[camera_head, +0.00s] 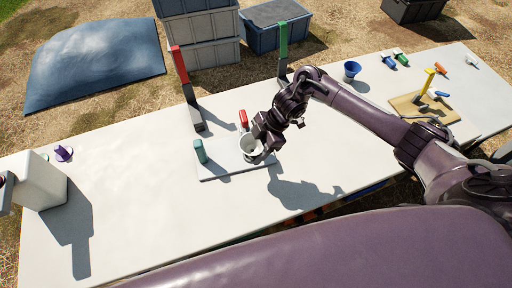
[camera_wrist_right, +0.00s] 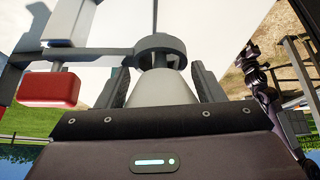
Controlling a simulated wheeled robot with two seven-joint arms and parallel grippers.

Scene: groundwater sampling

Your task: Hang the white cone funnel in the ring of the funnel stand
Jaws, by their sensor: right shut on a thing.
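The white cone funnel (camera_head: 250,147) is held by my right gripper (camera_head: 264,142) above a pale board on the table. In the right wrist view the funnel (camera_wrist_right: 161,88) sits between the two fingers of the right gripper (camera_wrist_right: 160,85), wide end toward the palm. The grey ring of the funnel stand (camera_wrist_right: 160,43) lies at the funnel's narrow end, with an arm running left. The narrow end appears lined up with the ring. I cannot tell how far it is inside, or whether they touch.
The pale board (camera_head: 220,172) carries a green cylinder (camera_head: 200,151) and a red-topped part (camera_head: 243,118). Tall red (camera_head: 180,65) and green (camera_head: 283,45) markers stand behind. A blue cup (camera_head: 352,69) is to the right.

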